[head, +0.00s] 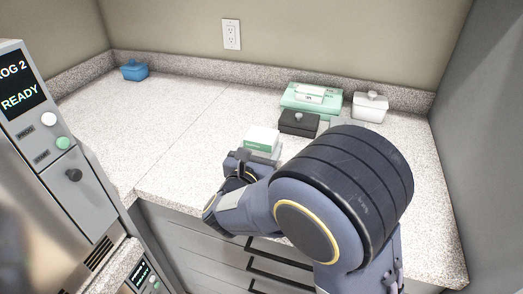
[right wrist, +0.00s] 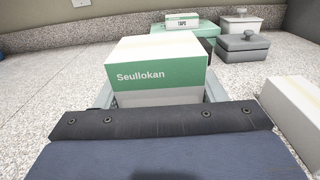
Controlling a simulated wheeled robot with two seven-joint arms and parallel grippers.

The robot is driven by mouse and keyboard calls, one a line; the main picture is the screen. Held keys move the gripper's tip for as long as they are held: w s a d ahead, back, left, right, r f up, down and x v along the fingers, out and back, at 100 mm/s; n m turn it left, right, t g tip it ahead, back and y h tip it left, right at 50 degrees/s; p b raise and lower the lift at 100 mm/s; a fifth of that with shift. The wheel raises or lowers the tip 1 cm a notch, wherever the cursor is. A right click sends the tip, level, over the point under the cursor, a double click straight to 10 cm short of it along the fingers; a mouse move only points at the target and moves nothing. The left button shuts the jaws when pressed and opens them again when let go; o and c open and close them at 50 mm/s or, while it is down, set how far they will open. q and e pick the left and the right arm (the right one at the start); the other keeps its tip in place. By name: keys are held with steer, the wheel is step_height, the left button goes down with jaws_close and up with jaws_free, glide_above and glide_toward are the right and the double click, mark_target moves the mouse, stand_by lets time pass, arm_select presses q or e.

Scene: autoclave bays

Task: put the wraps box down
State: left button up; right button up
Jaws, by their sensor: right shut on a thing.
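The wraps box is a white carton with a green band (head: 262,141) at the front part of the counter. It also shows in the right wrist view (right wrist: 155,75), upright, with "Seullokan" on its green face. My right gripper (head: 245,162) is shut on it, with a finger at each side of the carton. The gripper hides its lower part in the head view, and I cannot tell whether its underside touches the counter. My left gripper is not in view.
Behind the carton stand a dark lidded box (head: 298,123), a green case with small packs on top (head: 292,103) and a white lidded box (head: 369,108). A blue container (head: 134,71) is far left. A white box (right wrist: 297,105) is close on the right. The left counter (head: 150,110) is clear.

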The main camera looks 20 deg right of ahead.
steer(key=shift+f, duration=0.45)
steer(key=shift+f+b, duration=0.2)
steer(key=shift+b, duration=0.15)
steer(key=o, duration=1.1)
steer(key=shift+r, duration=0.1)
